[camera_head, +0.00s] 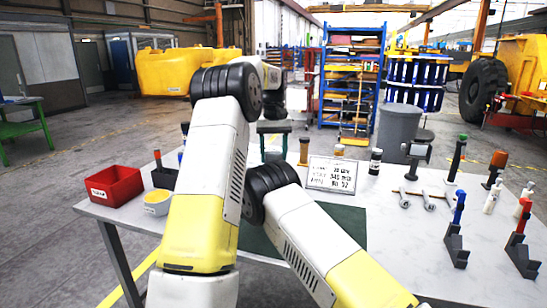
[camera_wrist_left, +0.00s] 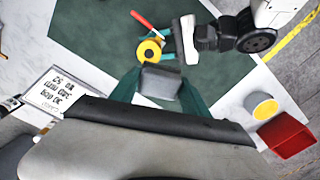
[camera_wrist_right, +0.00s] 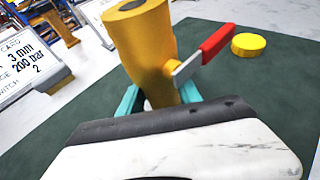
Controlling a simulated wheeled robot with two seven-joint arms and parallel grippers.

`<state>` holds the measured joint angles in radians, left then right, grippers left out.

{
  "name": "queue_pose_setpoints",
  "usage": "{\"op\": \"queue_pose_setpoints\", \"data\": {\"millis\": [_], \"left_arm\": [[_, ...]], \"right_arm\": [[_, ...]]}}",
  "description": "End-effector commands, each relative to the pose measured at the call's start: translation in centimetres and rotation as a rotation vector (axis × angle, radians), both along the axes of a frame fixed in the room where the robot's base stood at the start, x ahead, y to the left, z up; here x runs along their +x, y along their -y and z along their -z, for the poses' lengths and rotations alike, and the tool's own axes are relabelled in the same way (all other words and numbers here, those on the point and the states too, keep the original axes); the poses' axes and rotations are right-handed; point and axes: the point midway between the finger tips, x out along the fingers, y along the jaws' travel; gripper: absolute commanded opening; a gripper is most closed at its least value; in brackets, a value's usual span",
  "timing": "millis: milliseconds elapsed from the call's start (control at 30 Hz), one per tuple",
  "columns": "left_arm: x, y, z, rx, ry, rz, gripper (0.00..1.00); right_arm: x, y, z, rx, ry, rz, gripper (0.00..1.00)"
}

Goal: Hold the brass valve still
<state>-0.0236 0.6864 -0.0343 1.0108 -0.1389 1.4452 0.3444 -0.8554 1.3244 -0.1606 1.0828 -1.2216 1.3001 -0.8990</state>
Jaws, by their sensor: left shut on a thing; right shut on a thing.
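The brass valve (camera_wrist_right: 152,55) is a yellow upright cylinder with a red-tipped lever (camera_wrist_right: 215,45). My right gripper (camera_wrist_right: 160,92) is shut on its lower body, a teal finger on each side. In the left wrist view the valve (camera_wrist_left: 150,50) shows from above, with my right gripper (camera_wrist_left: 172,45) reaching it from the right. My left gripper (camera_wrist_left: 158,76) is shut on a grey block (camera_wrist_left: 160,84) close beside the valve; I cannot tell if they touch. In the head view my left gripper (camera_head: 274,135) points down; the valve and right gripper are hidden behind my arms.
A yellow disc (camera_wrist_right: 249,44) lies on the green mat (camera_wrist_right: 255,85). A printed card (camera_head: 336,175) stands at the mat's far edge. Tools and bottles, including a red-topped holder (camera_head: 522,245), stand at right.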

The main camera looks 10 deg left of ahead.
Motion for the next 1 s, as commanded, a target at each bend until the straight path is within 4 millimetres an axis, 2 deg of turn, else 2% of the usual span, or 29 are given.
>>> {"op": "queue_pose_setpoints", "data": {"millis": [233, 267, 367, 733, 1000], "left_arm": [[0.0, 0.0, 0.0, 0.000, 0.000, 0.000, 0.16], [0.0, 0.0, 0.0, 0.000, 0.000, 0.000, 0.16], [0.0, 0.0, 0.0, 0.000, 0.000, 0.000, 0.16], [0.0, 0.0, 0.0, 0.000, 0.000, 0.000, 0.16], [0.0, 0.0, 0.0, 0.000, 0.000, 0.000, 0.16]], "right_arm": [[0.1, 0.0, -0.1, -0.001, 0.002, 0.000, 0.00], [0.1, 0.0, -0.1, -0.001, 0.002, 0.000, 0.45], [0.1, 0.0, -0.1, -0.001, 0.002, 0.000, 0.64], [-0.2, -0.2, -0.1, 0.000, 0.000, -0.001, 0.66], [-2.5, -2.6, -1.5, 0.001, 0.003, -0.004, 0.66]]}}
